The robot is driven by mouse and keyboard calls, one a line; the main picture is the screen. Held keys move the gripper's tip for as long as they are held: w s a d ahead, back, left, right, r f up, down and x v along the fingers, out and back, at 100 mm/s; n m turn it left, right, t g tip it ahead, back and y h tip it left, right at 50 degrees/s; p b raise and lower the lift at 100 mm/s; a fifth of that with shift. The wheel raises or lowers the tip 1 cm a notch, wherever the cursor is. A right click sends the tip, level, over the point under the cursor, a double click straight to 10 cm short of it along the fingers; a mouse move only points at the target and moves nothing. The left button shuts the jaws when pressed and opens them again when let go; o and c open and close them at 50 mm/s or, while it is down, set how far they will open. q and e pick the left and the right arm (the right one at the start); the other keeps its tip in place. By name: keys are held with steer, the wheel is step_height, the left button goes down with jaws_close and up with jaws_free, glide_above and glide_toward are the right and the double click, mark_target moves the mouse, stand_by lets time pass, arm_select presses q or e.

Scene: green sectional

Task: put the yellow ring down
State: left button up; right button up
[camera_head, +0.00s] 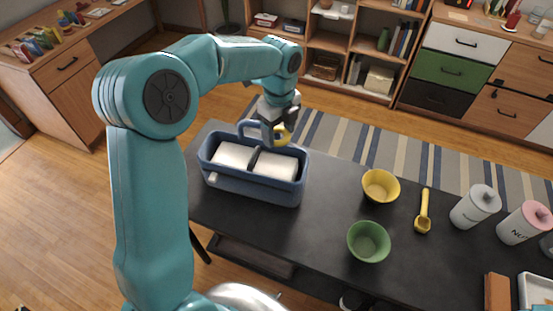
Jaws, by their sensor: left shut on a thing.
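My left gripper (274,128) is shut on the yellow ring (284,137). Only part of the ring shows beside the fingers. In the picture the ring is at the back rim of the blue caddy (255,188), near its handle. I cannot tell whether the ring touches the caddy or hangs above it. My right gripper is not in view.
The caddy stands at the left end of the dark table (310,232) and holds white blocks. A yellow bowl (380,187), a green bowl (368,242), a yellow scoop (424,212) and white canisters (475,208) stand to the right. Bare tabletop lies between caddy and bowls.

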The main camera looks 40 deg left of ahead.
arm_select(q)
glide_above(279, 168)
step_height(279, 168, down, 10)
steer(key=shift+s+f, duration=0.1)
steer(key=shift+f, duration=0.45)
steer(key=shift+f, duration=0.1)
steer(key=shift+f, duration=0.5)
steer(key=o, duration=1.1)
step_height(279, 168, up, 13)
steer(key=shift+r, duration=0.15)
